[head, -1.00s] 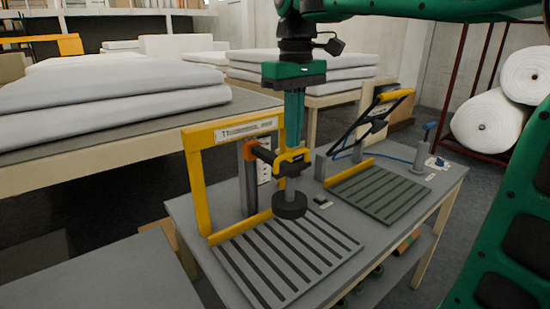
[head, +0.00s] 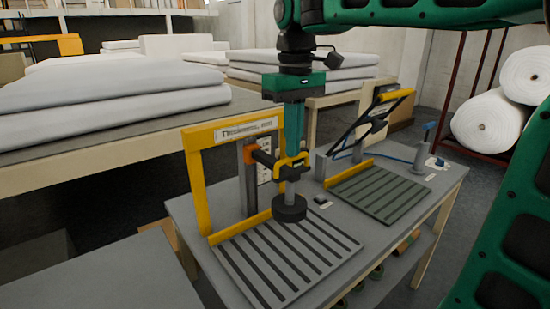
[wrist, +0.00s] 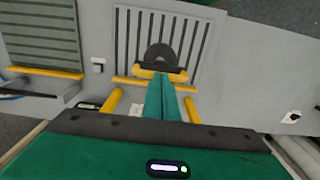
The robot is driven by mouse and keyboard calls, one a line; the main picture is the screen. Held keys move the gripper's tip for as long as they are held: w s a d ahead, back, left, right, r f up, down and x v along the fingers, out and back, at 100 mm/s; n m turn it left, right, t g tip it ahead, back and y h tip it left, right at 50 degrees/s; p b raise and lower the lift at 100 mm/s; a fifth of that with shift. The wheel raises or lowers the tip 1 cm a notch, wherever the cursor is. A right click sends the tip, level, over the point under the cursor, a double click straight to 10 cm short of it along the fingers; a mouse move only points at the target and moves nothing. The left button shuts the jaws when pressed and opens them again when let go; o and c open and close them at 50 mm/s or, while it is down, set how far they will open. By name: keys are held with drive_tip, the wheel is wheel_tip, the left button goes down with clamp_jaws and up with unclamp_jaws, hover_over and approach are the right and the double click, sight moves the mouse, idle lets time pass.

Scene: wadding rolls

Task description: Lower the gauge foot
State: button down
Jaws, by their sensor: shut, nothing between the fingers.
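The gauge foot (head: 289,208) is a dark round disc on a short grey rod, over the back part of the grey slatted bed (head: 237,268). Any gap beneath it is hard to judge. A yellow handle (head: 291,164) sits above the foot, on a dark arm from the gauge post (head: 249,190). My gripper (head: 292,154) points down with its fingers together at the handle's top; contact looks likely. In the wrist view my shut fingers (wrist: 165,75) end at the yellow handle (wrist: 160,70), with the dark foot (wrist: 161,56) beyond it.
A yellow frame (head: 196,185) with a sign stands left of the gauge post. A second slatted bed (head: 378,191) with a raised yellow-handled lever (head: 394,95) is to the right. White wadding (head: 110,96) lies on the table behind.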

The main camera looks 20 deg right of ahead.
drive_tip(key=shift+f, duration=0.4)
drive_tip(key=shift+r, duration=3.6)
drive_tip(key=s+d+f+m, duration=0.5)
drive_tip(key=s+d+f, duration=0.5)
drive_tip(key=d+f, duration=0.3)
drive_tip(key=s+d+f+m, duration=0.4)
drive_tip(key=s+f+m, duration=0.1)
drive_tip(key=s+f, duration=0.8)
drive_tip(key=shift+s+f, duration=0.2)
drive_tip(key=shift+s, duration=0.05)
